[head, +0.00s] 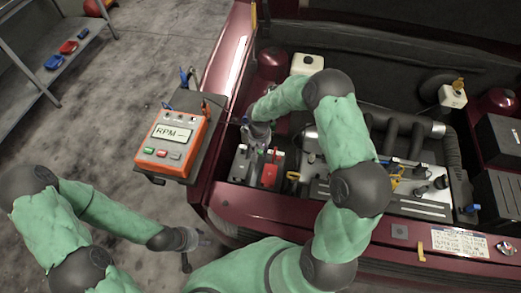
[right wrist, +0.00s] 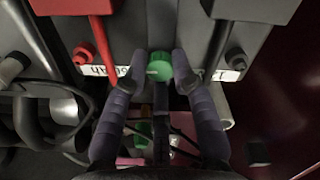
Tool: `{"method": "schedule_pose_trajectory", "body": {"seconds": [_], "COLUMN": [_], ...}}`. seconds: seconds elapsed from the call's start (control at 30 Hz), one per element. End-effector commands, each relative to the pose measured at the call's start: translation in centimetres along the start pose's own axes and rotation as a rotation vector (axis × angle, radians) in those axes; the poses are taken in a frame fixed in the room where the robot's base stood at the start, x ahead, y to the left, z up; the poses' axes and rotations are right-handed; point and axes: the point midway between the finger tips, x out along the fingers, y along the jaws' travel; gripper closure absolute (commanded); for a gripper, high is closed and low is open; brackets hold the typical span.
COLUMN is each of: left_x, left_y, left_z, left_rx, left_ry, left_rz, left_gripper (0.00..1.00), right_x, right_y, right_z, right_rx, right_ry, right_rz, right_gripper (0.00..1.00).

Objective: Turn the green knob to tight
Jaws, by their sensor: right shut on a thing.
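The green knob (right wrist: 160,66) is a small round cap on the grey battery (right wrist: 160,22), seen near the middle of the right wrist view. My right gripper (right wrist: 159,62) has one finger on each side of it and is shut on it. In the head view my right arm reaches over the engine bay, and the right gripper (head: 258,135) is above the battery (head: 240,169); I cannot make out the knob there. My left gripper (head: 202,240) is low over the floor, left of the car, away from the battery. Whether its fingers are open is unclear.
An orange RPM meter (head: 170,145) sits on a stand beside the car. A red terminal cover (head: 269,174) and cables are close to the right gripper. The engine (head: 420,195) lies to the right. A shelf (head: 50,85) holds small coloured items at upper left.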

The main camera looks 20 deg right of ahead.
Motion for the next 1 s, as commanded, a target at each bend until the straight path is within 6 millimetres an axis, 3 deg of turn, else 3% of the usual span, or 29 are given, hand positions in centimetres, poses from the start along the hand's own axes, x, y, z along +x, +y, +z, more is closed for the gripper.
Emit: {"method": "schedule_pose_trajectory", "body": {"seconds": [1.0], "left_x": [-2.1], "left_y": [0.8], "left_z": [0.1], "left_rx": [0.0], "left_ry": [0.0], "left_rz": [0.0], "left_gripper": [0.6], "right_x": [-0.1], "right_y": [0.1], "right_z": [0.1], "right_rx": [-0.964], "right_ry": [0.037], "right_rz": [-0.001], "right_gripper": [1.0]}}
